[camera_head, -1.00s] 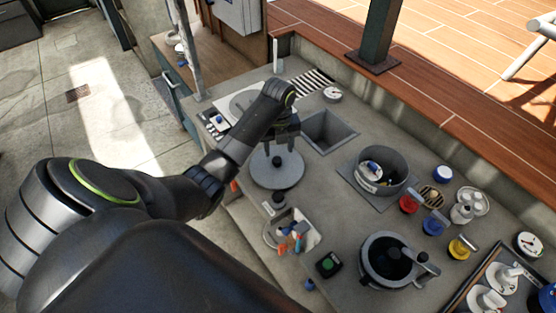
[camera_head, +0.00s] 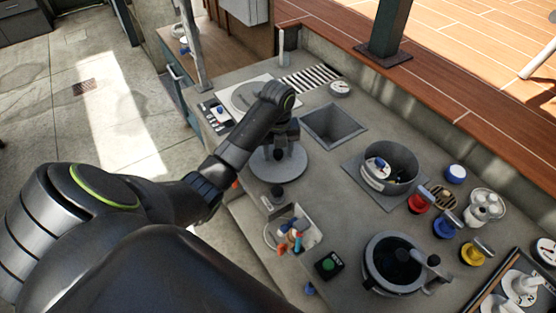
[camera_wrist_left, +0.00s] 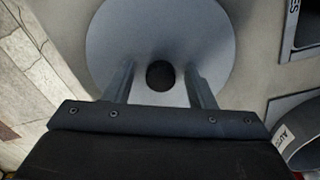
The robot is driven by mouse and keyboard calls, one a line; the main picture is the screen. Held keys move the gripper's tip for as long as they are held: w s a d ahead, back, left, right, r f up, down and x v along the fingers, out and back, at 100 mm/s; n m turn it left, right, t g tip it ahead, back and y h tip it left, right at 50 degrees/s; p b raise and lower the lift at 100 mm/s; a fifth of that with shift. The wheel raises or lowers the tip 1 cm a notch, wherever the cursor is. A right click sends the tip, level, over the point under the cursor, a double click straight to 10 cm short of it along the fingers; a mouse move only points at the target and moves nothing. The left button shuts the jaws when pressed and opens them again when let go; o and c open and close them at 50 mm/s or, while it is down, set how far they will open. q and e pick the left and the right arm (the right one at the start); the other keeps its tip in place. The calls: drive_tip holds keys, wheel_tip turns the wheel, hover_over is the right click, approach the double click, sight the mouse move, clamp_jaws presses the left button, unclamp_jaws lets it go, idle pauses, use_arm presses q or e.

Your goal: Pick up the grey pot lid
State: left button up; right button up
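The grey pot lid (camera_head: 290,172) is a round flat disc lying on the counter near its left edge. It fills the upper middle of the left wrist view (camera_wrist_left: 125,35), where its round black knob (camera_wrist_left: 160,75) shows clearly. My left gripper (camera_head: 278,148) is over the lid, pointing down. In the left wrist view its two fingers (camera_wrist_left: 160,70) are apart, one on each side of the knob, with a gap on both sides. It is open and empty. My right gripper is in neither view.
A square sink opening (camera_head: 333,124) lies right of the lid. A grey pot (camera_head: 404,160) stands beyond. A tray with coloured tools (camera_head: 312,238), a green-button box (camera_head: 329,264) and a round dark-centred vessel (camera_head: 375,275) are nearer. Bare counter (camera_head: 325,190) lies between.

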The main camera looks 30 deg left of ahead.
sight(278, 151)
use_arm(q)
clamp_jaws()
drive_tip(key=shift+r, duration=0.1)
drive_tip(key=shift+w+r, duration=0.1)
drive_tip(key=shift+r, duration=0.2)
wheel_tip(278, 151, up, 2)
drive_tip(key=shift+r, duration=0.1)
wheel_tip(278, 151, up, 7)
drive_tip(key=p, duration=0.7)
